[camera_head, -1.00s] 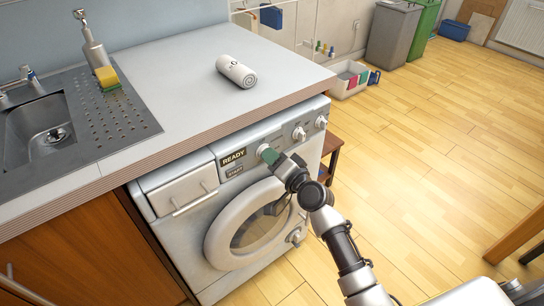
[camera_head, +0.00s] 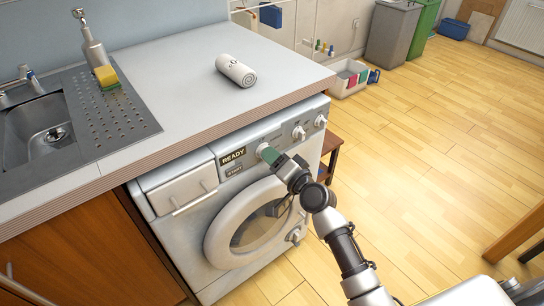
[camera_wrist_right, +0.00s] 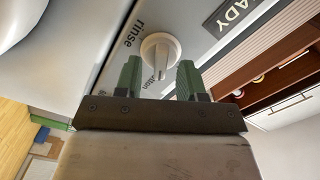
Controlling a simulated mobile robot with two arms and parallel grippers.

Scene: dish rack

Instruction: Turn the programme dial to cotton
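The washing machine (camera_head: 225,210) stands under the counter, with a READY display (camera_head: 232,158) on its panel. The white programme dial (camera_head: 263,148) is just right of the display and partly hidden by my right gripper (camera_head: 269,155). In the right wrist view the dial (camera_wrist_right: 160,50) shows a raised ridge, which points down at a label ending in "otton", partly covered. "rinse" is printed to its left. My right gripper (camera_wrist_right: 159,78) is open, its green fingers apart at either side of the ridge, with visible gaps. My left gripper is not in view.
Two further knobs (camera_head: 299,132) (camera_head: 320,121) sit right of the dial. The counter edge (camera_head: 230,127) overhangs just above the panel. The round door (camera_head: 247,225) is below. A rolled towel (camera_head: 236,70) lies on the counter. The floor at the right is largely clear.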

